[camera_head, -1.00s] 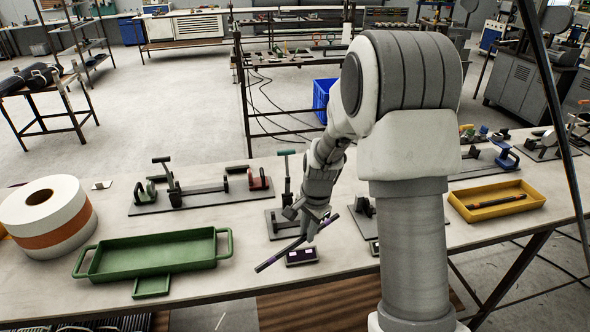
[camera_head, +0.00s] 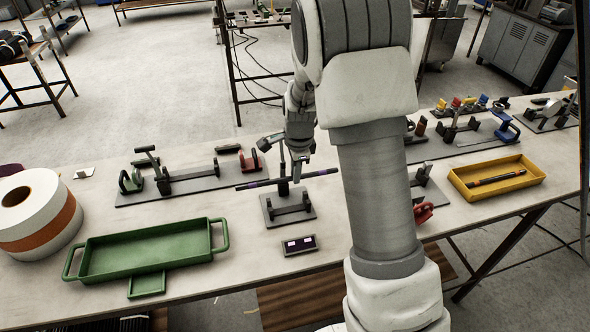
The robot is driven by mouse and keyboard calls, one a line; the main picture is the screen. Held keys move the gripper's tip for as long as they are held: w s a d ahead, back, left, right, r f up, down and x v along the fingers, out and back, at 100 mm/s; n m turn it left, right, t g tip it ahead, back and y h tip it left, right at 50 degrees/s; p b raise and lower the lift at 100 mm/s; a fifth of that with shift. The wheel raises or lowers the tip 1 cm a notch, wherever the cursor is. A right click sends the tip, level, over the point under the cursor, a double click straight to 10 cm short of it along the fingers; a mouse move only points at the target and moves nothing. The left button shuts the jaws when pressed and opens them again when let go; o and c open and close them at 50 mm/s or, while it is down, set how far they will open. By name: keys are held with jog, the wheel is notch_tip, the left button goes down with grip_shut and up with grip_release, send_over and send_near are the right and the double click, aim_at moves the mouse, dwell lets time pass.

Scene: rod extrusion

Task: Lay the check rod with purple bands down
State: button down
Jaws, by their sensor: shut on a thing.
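The check rod with purple bands (camera_head: 258,184) is a thin dark bar in the head view, lying nearly level across the picture and tilted slightly up to the right. My gripper (camera_head: 297,177) points down and is shut on the rod near its middle. The rod is over the back part of a small grey stand (camera_head: 288,208) with two dark uprights. I cannot tell how high above it the rod is. A small dark block with two pale purple-white patches (camera_head: 300,245) lies in front of the stand. My arm hides part of the table to the right.
A green tray (camera_head: 98,262) with handles is at left, beside a big white and orange roll (camera_head: 40,212). A long fixture plate (camera_head: 190,190) with clamps lies behind the green tray. A yellow tray (camera_head: 465,193) holding a dark rod (camera_head: 496,179) is at right.

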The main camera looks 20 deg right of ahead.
jog(key=shift+f, duration=0.1)
jog(key=shift+f+b, duration=3.4)
jog(key=shift+f, duration=0.8)
jog(key=c, duration=0.8)
grip_release()
jog(key=shift+o, duration=0.2)
jog(key=shift+r, duration=0.1)
jog(key=s+r, duration=0.3)
jog(key=r, duration=1.4)
jog(key=shift+s, duration=0.15)
